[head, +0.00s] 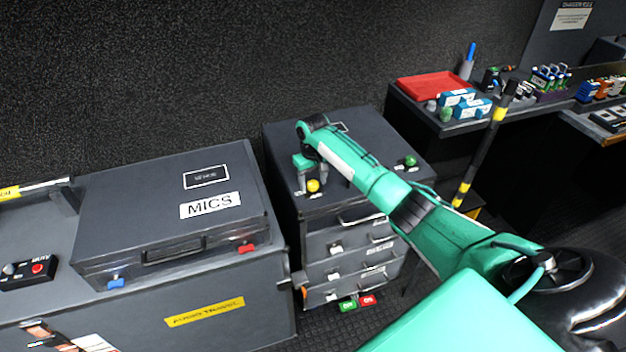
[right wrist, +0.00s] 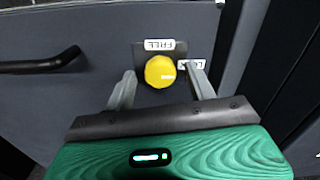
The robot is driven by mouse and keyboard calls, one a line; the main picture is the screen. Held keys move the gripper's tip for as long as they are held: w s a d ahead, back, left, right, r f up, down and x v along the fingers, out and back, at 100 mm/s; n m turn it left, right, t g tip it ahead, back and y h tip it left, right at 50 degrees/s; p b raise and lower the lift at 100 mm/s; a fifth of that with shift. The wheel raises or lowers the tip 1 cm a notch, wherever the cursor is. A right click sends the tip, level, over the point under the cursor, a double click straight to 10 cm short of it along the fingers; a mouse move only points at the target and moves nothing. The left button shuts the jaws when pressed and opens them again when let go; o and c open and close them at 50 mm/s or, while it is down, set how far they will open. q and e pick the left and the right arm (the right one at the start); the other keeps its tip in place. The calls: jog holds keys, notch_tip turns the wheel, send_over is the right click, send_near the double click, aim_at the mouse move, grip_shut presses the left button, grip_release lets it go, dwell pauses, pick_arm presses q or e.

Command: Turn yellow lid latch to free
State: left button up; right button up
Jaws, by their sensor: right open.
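The yellow lid latch (head: 313,185) is a round knob on the front left of the dark cabinet's top (head: 375,143). In the right wrist view the yellow latch (right wrist: 160,72) sits on a dark plate, with a FREE label (right wrist: 166,45) above it. A second label (right wrist: 191,64) at its right is partly hidden by a finger and seems to read LOCK. A small pale mark shows on the knob's right side. My right gripper (right wrist: 161,78) is open, one finger on either side of the knob; I cannot tell whether they touch it. My left gripper is out of view.
A green knob (head: 410,161) sits at the cabinet top's right. Drawers (head: 350,244) fill its front. The MICS case (head: 165,215) stands close on the left. A bench with a red tray (head: 433,86) is behind right, with a black-and-yellow pole (head: 487,140) before it.

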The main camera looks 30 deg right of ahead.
jog(key=shift+f, duration=0.2)
jog(key=shift+c, duration=0.3)
jog(key=c, duration=0.9)
jog(key=shift+c, duration=0.2)
